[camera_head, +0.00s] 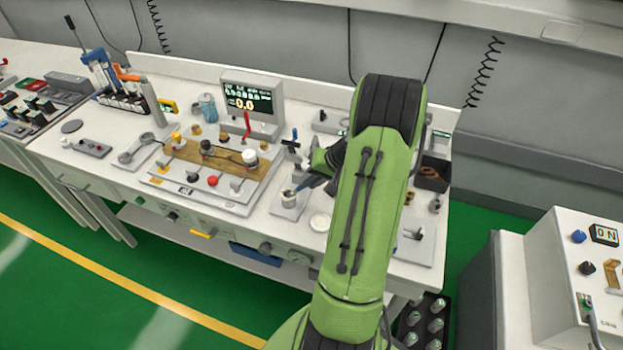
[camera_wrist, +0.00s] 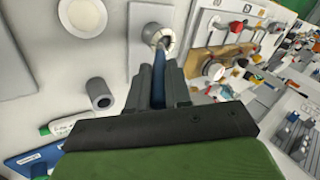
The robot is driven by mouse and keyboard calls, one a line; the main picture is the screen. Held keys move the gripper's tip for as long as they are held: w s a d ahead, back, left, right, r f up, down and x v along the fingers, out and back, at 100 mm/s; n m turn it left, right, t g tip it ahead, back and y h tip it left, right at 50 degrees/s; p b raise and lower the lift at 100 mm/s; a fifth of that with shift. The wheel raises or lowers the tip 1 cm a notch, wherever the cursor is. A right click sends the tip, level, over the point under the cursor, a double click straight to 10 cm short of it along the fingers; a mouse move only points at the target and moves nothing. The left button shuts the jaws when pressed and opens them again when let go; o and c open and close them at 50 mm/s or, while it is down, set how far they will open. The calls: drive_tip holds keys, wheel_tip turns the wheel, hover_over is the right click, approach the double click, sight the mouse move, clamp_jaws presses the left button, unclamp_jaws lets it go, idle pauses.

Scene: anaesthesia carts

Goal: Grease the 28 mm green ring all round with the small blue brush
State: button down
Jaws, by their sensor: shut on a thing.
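My gripper (camera_wrist: 160,85) is shut on the small blue brush (camera_wrist: 159,66), whose blue handle shows between the fingers. The brush's far end reaches the mouth of a short pale metal cup (camera_wrist: 168,43) on a light plate; I cannot tell whether it touches the inside or the rim. In the head view my gripper (camera_head: 308,181) is just above and right of this cup (camera_head: 288,196), partly hidden by my green arm. I cannot make out the 28 mm green ring clearly in either view.
A board with a wooden strip (camera_head: 217,166) and several knobs stands to the left. A display (camera_head: 251,103) stands behind. A white disc (camera_head: 320,222) lies close by on the bench; a grey hollow cylinder (camera_wrist: 99,93) is left of my gripper. A dark bin (camera_head: 432,175) is at right.

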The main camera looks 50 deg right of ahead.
drive_tip(key=shift+r+p, duration=2.7)
drive_tip(key=shift+r, duration=0.9)
drive_tip(key=shift+f, duration=0.1)
